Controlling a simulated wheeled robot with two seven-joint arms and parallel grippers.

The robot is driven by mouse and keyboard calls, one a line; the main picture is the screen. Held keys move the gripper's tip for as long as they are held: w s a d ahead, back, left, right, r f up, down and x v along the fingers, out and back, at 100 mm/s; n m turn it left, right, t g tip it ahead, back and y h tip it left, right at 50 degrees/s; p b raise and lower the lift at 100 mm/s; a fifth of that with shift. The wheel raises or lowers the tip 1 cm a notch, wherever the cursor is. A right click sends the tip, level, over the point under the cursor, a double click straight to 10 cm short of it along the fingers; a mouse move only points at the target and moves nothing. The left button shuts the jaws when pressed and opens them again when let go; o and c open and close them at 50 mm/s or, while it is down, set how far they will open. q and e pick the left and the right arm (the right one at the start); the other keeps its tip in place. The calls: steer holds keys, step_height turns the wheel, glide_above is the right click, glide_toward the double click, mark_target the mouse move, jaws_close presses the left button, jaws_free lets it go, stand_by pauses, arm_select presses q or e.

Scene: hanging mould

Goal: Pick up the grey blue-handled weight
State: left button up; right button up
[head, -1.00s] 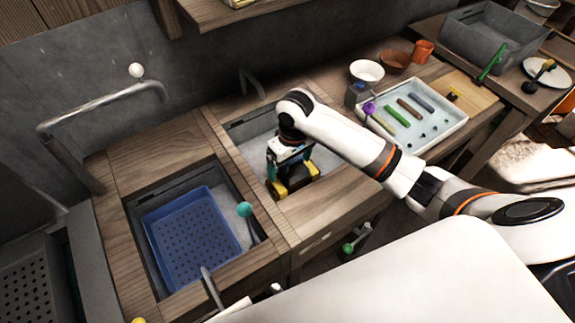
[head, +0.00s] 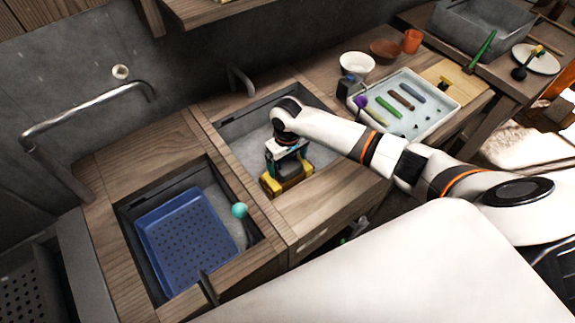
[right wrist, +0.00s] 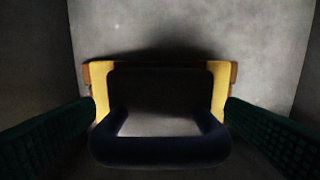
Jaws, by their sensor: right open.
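The weight, a dark grey body with a dark blue handle (right wrist: 160,152), sits in the middle of the right wrist view, with yellow pieces at both its sides. In the head view the yellow part (head: 288,184) shows just below my right gripper (head: 287,161), in the front of the right-hand sink; the handle is mostly hidden there. My right gripper points down over it, open. In the right wrist view its dark green fingers (right wrist: 160,112) stand at either side of the handle, seemingly apart from it. My left gripper is not in view.
The right-hand sink (head: 235,130) has raised wooden edges around it. A blue perforated basket (head: 190,240) and a teal-knobbed tool (head: 241,212) lie in the left sink. A pale tray (head: 440,118) with coloured bars stands right, near a white bowl (head: 356,64) and an orange cup (head: 412,41).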

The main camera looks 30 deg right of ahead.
step_height(320, 180, down, 2)
steer(key=shift+f, duration=0.1)
